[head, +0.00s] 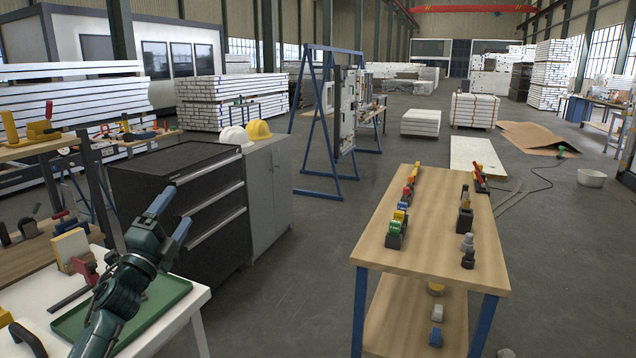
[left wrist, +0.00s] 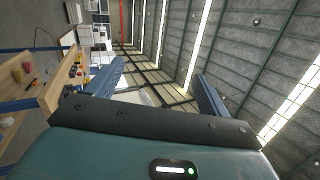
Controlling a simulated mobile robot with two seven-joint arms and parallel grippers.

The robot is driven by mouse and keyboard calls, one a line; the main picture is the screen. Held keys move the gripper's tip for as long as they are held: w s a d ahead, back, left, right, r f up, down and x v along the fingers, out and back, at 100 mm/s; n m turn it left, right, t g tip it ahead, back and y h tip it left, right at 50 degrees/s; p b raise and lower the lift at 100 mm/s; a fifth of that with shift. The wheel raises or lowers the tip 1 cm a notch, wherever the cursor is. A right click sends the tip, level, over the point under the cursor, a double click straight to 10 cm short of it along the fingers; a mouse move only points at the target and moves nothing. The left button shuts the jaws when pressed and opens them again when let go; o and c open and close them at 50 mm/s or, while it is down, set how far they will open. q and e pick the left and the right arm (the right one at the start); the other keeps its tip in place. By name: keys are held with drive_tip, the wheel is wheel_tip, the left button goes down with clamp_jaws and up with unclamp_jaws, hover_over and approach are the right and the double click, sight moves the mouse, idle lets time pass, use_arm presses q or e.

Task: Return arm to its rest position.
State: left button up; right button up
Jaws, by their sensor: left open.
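My left gripper (head: 170,215) shows at the lower left of the head view. Its two blue fingers are spread apart and point up and away, with nothing between them. My teal arm rises in front of a green tray (head: 182,287) on a white table. In the left wrist view the fingers of my left gripper (left wrist: 155,85) stand wide apart against the hall's ceiling and far wall. My right gripper is in neither view.
A wooden workbench (head: 432,205) with blue legs and several small tools stands at the right. A black drawer cabinet (head: 185,210) and a grey cabinet (head: 268,195) stand beyond the white table (head: 188,318). The floor between cabinets and workbench is clear.

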use_arm(q)
drive_tip(key=w+a+f+n+g+y, duration=0.2)
drive_tip(key=a+f+n+g+y, duration=0.5)
drive_tip(key=n, duration=1.3)
drive_tip(key=s+d+f+m, duration=0.1)
drive_tip(key=s+d+f, duration=0.2)
drive_tip(key=f, duration=0.3)
drive_tip(key=s+d+f, duration=0.3)
drive_tip(key=f, duration=0.3)
drive_tip(key=s+d+f+m+g+h, duration=0.1)
drive_tip(key=s+d+f, duration=0.2)
drive_tip(key=s+f, duration=0.25)
drive_tip(key=s+d+f+h, duration=0.1)
drive_tip(key=s+d+f, duration=0.3)
drive_tip(key=s+f, duration=0.15)
drive_tip(key=s+d+f+g, duration=0.1)
drive_tip(key=s+d, duration=0.2)
drive_tip(key=s, duration=0.4)
drive_tip(key=s+d+f+g+h, duration=0.1)
drive_tip(key=s+d+f, duration=0.1)
drive_tip(key=s, duration=0.6)
drive_tip(key=s+d+f+n+g+h, duration=0.1)
drive_tip(key=s+d+f, duration=0.1)
drive_tip(key=s, duration=0.5)
drive_tip(key=shift+s+d+f+g, duration=0.2)
drive_tip(key=shift+d+g, duration=0.1)
drive_tip(key=shift+d, duration=0.6)
